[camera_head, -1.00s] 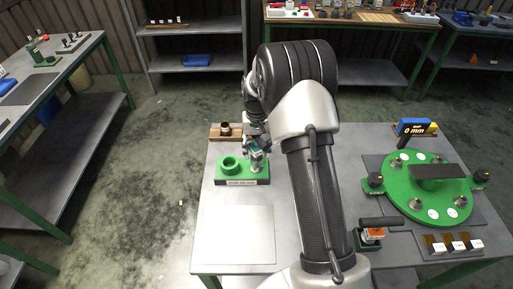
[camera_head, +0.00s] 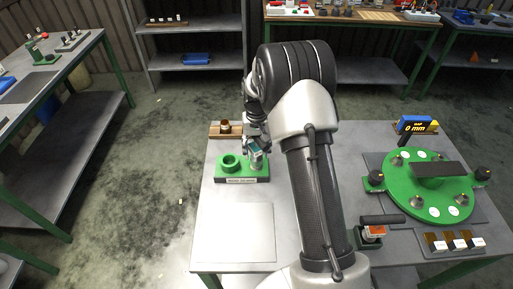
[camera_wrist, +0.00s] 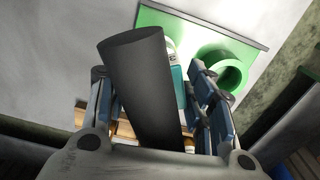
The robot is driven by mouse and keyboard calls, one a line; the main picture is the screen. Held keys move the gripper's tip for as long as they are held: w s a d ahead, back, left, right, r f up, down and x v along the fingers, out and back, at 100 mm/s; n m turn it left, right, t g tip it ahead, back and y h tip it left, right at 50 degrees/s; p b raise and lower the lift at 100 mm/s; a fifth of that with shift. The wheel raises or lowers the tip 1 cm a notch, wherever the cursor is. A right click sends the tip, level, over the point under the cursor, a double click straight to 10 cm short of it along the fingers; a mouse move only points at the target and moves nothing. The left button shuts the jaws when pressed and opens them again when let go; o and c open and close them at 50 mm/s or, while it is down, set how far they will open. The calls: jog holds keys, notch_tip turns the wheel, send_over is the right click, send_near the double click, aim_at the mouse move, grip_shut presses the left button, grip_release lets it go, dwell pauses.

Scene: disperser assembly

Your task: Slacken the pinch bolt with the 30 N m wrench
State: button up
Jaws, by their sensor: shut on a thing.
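My gripper (camera_wrist: 160,110) is shut on a thick dark cylinder (camera_wrist: 142,85), which looks like a tool handle. A teal part (camera_wrist: 179,86) shows just behind it; I cannot read a torque value. In the head view my gripper (camera_head: 254,142) is at the right end of a green holder (camera_head: 225,178), partly hidden by my arm. The teal part (camera_head: 255,155) is beside the holder's open green ring (camera_head: 231,162); I cannot tell whether it is seated or lifted. Another tool with a black handle (camera_head: 382,219) and orange block (camera_head: 374,231) lies near the front. I cannot pick out the pinch bolt.
A round green plate (camera_head: 400,195) with several fittings and a dark bar (camera_head: 434,170) stands at the right. A display (camera_head: 417,125) reading 0 mm is behind it. Small labelled blocks (camera_head: 455,242) sit in front.

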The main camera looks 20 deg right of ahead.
jog(key=shift+f+b, duration=0.5)
jog(key=shift+f, duration=0.45)
jog(key=shift+r+n, duration=0.1)
jog(key=shift+n, duration=1.3)
grip_shut()
jog(key=n, duration=0.6)
jog(key=shift+w+n, duration=0.1)
jog(key=shift+n, duration=0.2)
jog(key=n, duration=0.4)
jog(key=shift+n, duration=1.7)
